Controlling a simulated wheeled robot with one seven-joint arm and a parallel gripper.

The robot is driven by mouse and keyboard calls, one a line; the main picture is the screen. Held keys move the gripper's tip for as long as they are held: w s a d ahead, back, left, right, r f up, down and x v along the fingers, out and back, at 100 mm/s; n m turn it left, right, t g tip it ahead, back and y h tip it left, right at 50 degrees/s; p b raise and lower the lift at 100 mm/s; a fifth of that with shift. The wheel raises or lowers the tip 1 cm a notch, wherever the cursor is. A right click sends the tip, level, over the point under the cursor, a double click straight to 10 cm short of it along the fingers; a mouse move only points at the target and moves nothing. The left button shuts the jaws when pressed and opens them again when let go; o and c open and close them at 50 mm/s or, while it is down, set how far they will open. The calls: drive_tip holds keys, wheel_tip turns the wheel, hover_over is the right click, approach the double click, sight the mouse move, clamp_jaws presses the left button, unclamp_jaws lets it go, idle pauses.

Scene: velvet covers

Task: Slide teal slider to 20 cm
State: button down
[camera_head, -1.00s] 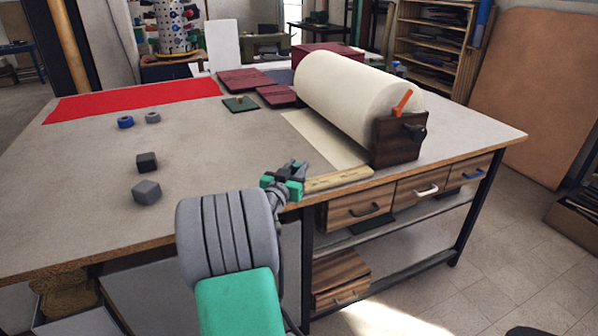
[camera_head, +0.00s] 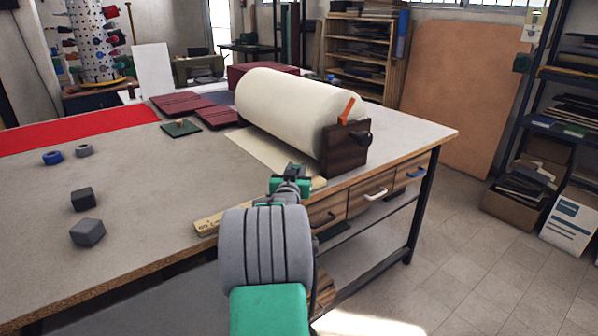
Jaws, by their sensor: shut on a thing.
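A pale wooden ruler (camera_head: 209,222) lies along the front edge of the workbench. Its left part shows left of my arm, and a short right end shows just right of my gripper. My gripper (camera_head: 291,171) is at the ruler, nearer its right end, and is shut. The teal slider is in its grasp, largely hidden; I cannot separate it clearly from the teal parts of my gripper. My arm covers the ruler's middle. The scale marks are too small to read.
A cream paper roll (camera_head: 297,108) in a dark wooden holder (camera_head: 344,147) stands behind my gripper. Drawers with handles (camera_head: 378,194) sit under the bench edge. The bench top between is mostly clear.

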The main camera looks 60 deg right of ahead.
drive_tip(key=shift+d+r, duration=0.1)
drive_tip(key=shift+r, duration=0.1)
drive_tip(key=c, duration=1.6)
unclamp_jaws()
drive_tip(key=shift+o, duration=1)
drive_tip(key=shift+d+f, duration=0.15)
drive_tip(key=shift+d, duration=0.05)
drive_tip(key=shift+o, duration=1.3)
drive_tip(key=shift+a, duration=0.1)
drive_tip(key=shift+s+a, duration=0.1)
drive_tip(key=v, duration=0.7)
drive_tip(key=shift+s+a+b, duration=0.15)
drive_tip(key=shift+a+b, duration=0.15)
